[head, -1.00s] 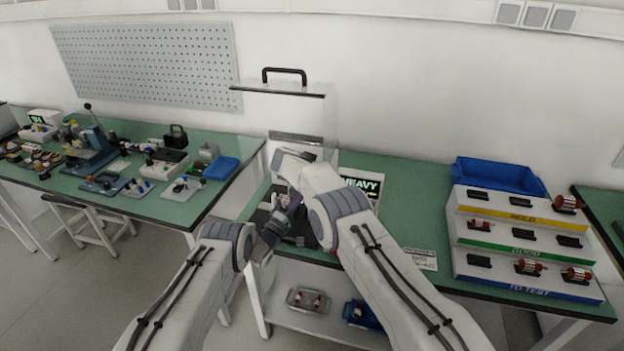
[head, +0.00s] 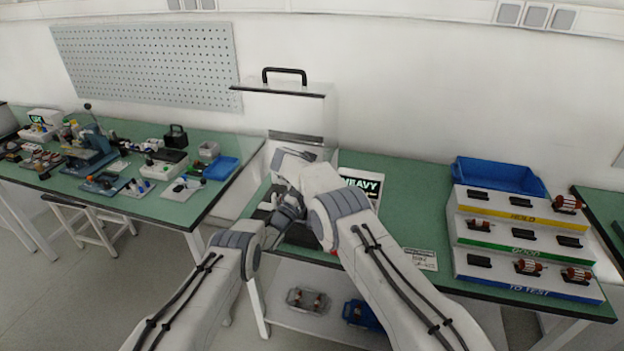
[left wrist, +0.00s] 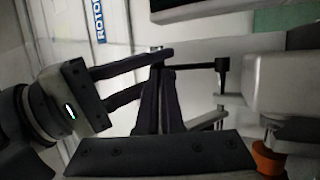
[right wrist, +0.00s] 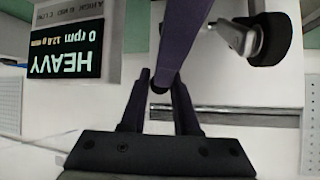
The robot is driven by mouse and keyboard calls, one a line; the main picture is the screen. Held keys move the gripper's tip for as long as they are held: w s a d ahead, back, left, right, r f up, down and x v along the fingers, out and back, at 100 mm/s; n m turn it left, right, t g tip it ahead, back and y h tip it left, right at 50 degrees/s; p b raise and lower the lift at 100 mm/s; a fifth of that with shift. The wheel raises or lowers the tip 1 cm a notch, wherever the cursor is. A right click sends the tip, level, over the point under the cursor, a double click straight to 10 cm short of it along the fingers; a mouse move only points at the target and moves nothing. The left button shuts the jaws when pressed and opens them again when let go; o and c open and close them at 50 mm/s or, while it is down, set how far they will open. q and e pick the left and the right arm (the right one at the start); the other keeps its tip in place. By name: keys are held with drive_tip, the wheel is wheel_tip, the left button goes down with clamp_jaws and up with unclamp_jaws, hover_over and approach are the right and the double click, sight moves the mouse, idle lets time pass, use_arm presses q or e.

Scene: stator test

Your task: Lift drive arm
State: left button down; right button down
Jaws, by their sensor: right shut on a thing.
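The drive arm appears as a thin black bar (left wrist: 198,66) in the left wrist view, ending in a short dark post at its right. My right gripper (right wrist: 162,82) is shut on the bar's left end; the grip itself is partly hidden. A black wheel in a metal fork (right wrist: 268,40) shows at the upper right of the right wrist view. A dark purplish bar crosses above the right fingertips; I cannot tell what it is. My left gripper (left wrist: 164,74) looks shut, fingertips close together, just below the right gripper's tips. In the head view my right arm hides most of the bench fixture.
A display reading HEAVY, 0 rpm (right wrist: 65,50) stands beside the fixture. A clear guard with a black handle (head: 284,72) rises behind. A tiered rack (head: 520,245) with several rotors and a blue bin (head: 498,175) stand right. The bench between is mostly clear.

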drive_tip(key=shift+a, duration=0.15)
use_arm(q)
drive_tip(key=shift+w+d+r, duration=0.25)
drive_tip(key=shift+w+r, duration=0.2)
drive_tip(key=shift+r, duration=0.05)
use_arm(e)
drive_tip(key=shift+s+f, duration=0.1)
drive_tip(key=c, duration=0.7)
unclamp_jaws()
drive_tip(key=shift+o, duration=0.2)
use_arm(q)
drive_tip(key=shift+f, duration=0.1)
use_arm(e)
drive_tip(key=shift+r, duration=0.2)
